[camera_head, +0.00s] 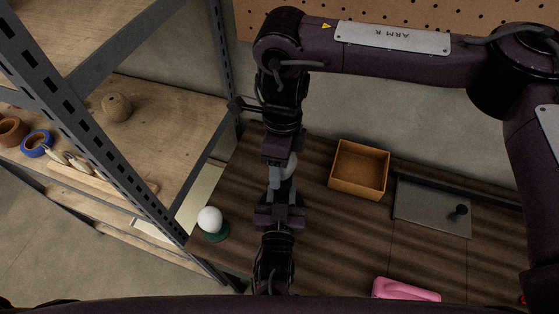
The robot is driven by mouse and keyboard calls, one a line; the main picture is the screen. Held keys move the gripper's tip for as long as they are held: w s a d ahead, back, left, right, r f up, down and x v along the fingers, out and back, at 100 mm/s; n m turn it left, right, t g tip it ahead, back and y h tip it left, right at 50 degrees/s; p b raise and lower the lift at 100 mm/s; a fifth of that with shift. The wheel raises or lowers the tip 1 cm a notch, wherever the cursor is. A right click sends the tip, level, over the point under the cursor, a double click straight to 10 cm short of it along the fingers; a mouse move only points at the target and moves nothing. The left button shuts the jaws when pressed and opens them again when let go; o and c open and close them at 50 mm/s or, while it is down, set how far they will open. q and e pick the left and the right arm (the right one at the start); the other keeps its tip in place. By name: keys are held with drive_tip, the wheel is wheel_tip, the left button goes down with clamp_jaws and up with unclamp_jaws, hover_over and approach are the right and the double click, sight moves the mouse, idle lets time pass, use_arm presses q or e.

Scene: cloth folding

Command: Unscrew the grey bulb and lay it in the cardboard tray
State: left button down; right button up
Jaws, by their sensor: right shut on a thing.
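My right gripper (279,170) reaches down from the arm above and is shut on a pale grey thing (289,184), which looks like the grey bulb, over the dark table. The jaws hide much of it. My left gripper (280,203) comes up from the bottom, just below it and close to the same thing; whether its jaws touch it cannot be told. The cardboard tray (357,189), square and open, stands to the right of both grippers and looks empty. A white bulb (210,219) sits upright on a dark green base (215,236) near the table's left edge.
A grey plate (425,208) with a small dark knob (461,210) lies right of the tray. A pink thing (405,290) is at the front. A metal-framed shelf (170,110) stands at left, holding a blue tape roll (36,143) and a ball (117,107). Bare table (340,240) shows front centre.

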drive_tip(key=n+h, duration=0.1)
drive_tip(key=n, duration=0.3)
drive_tip(key=shift+d+n, duration=0.1)
drive_tip(key=shift+n, duration=0.3)
drive_tip(key=n, duration=0.4)
drive_tip(key=shift+s+d+n+h, duration=0.1)
drive_tip(key=shift+s+n+h, duration=0.05)
drive_tip(key=shift+n+h, duration=0.25)
drive_tip(key=n+t, duration=0.1)
drive_tip(key=n, duration=0.3)
drive_tip(key=shift+d+r+n+h, duration=0.1)
drive_tip(key=shift+d+n+h, duration=0.05)
drive_tip(key=shift+n+h, duration=0.2)
drive_tip(key=n, duration=0.4)
drive_tip(key=shift+d+t, duration=0.15)
drive_tip(key=shift+t, duration=0.25)
drive_tip(key=o, duration=1.1)
drive_tip(key=shift+c, duration=0.2)
